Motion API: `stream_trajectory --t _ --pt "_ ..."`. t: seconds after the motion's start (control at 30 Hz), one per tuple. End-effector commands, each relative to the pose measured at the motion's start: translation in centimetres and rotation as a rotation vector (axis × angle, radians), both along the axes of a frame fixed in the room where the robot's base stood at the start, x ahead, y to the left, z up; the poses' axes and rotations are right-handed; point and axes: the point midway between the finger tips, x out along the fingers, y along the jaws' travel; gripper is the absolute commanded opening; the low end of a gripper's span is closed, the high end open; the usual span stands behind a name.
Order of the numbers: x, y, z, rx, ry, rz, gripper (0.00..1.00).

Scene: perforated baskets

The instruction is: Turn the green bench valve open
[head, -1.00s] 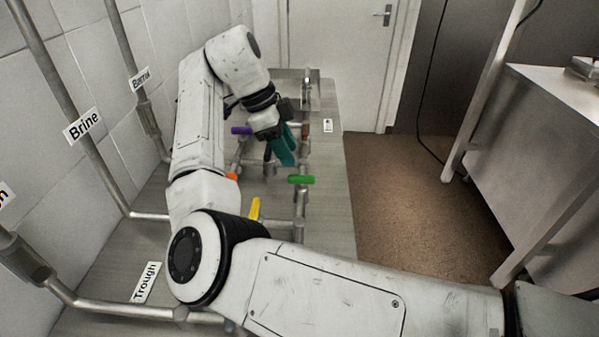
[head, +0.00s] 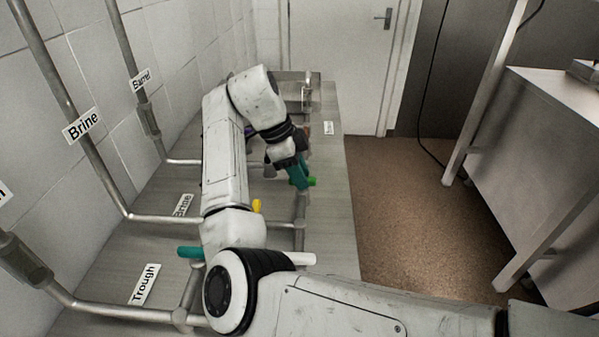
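The green bench valve handle (head: 313,181) shows only as a short end on the pipework at the right side of the bench. The rest of it is hidden behind my gripper. My gripper (head: 302,186) has teal fingers that point down and overlap the green handle in the picture. I cannot tell whether they touch it, straddle it or hover over it. The gap between the fingers cannot be made out.
A yellow handle (head: 257,206), a white handle (head: 302,259) and a teal handle (head: 190,252) stand nearby on the pipes. The bench (head: 335,215) has a bare strip along its right edge. Wall pipes labelled Brine (head: 82,125) and Barrel (head: 140,79) rise at left.

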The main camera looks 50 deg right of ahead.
Motion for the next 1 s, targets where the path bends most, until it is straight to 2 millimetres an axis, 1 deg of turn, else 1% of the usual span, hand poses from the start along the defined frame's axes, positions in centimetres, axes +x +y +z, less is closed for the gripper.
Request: stream_trajectory --t 0.03,0.27,0.67,0.87,1.0 --pt "0.0 0.0 0.01 0.0 0.0 0.0 0.23" --pt "0.01 0.01 0.01 0.0 0.0 0.0 0.01" --pt "-0.01 0.02 0.13 -0.002 0.001 0.026 0.0" --pt "-0.11 0.03 0.28 -0.003 0.002 0.12 0.0" --pt "-0.17 0.08 0.37 -0.003 0.003 0.226 0.0"
